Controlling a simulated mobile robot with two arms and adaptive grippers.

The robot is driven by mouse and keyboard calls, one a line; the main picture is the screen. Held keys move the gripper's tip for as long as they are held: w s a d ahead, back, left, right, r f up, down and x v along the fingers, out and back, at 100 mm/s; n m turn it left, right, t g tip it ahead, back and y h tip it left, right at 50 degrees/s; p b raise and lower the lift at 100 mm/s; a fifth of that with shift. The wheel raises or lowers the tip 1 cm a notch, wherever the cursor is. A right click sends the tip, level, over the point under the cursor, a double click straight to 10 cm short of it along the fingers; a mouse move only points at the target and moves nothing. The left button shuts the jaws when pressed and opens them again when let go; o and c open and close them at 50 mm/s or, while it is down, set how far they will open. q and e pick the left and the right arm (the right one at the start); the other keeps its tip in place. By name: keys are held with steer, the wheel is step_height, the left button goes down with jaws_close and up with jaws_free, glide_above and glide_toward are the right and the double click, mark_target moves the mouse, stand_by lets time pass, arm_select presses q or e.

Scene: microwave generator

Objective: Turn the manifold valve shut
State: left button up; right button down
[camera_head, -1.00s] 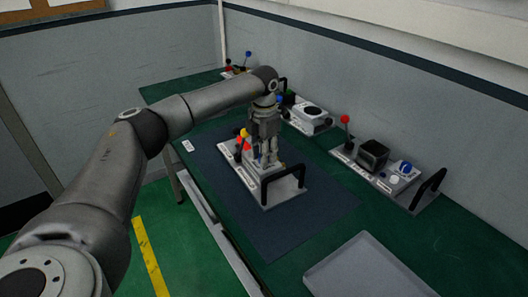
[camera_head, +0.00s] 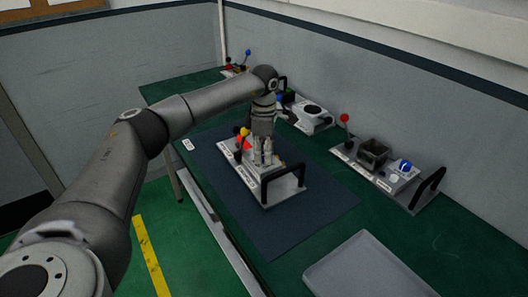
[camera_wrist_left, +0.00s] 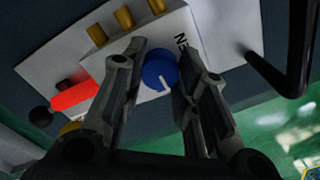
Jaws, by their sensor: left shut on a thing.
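The manifold panel (camera_head: 285,192), a pale plate with a black handle, lies on the dark mat. In the left wrist view a round blue knob (camera_wrist_left: 160,69) with a white pointer mark sits on its white face (camera_wrist_left: 215,25), beside several brass fittings (camera_wrist_left: 125,18). My left gripper (camera_head: 263,161) points down over the panel. In the left wrist view its fingers (camera_wrist_left: 157,90) are on either side of the blue knob, shut on it. The white mark slants toward the lower right in that view. The fingers hide the knob in the head view. My right gripper is not in view.
A red lever (camera_wrist_left: 75,96) sits close to the left finger, and a black handle (camera_wrist_left: 293,50) rises at the right. Other control panels (camera_head: 400,180) stand along the wall. A grey tray (camera_head: 365,265) lies in front. The dark mat (camera_head: 305,222) is bare nearer me.

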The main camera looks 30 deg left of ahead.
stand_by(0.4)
arm_select(q)
steer(key=o, duration=1.1)
steer(key=shift+c, duration=0.2)
step_height(320, 180, up, 12)
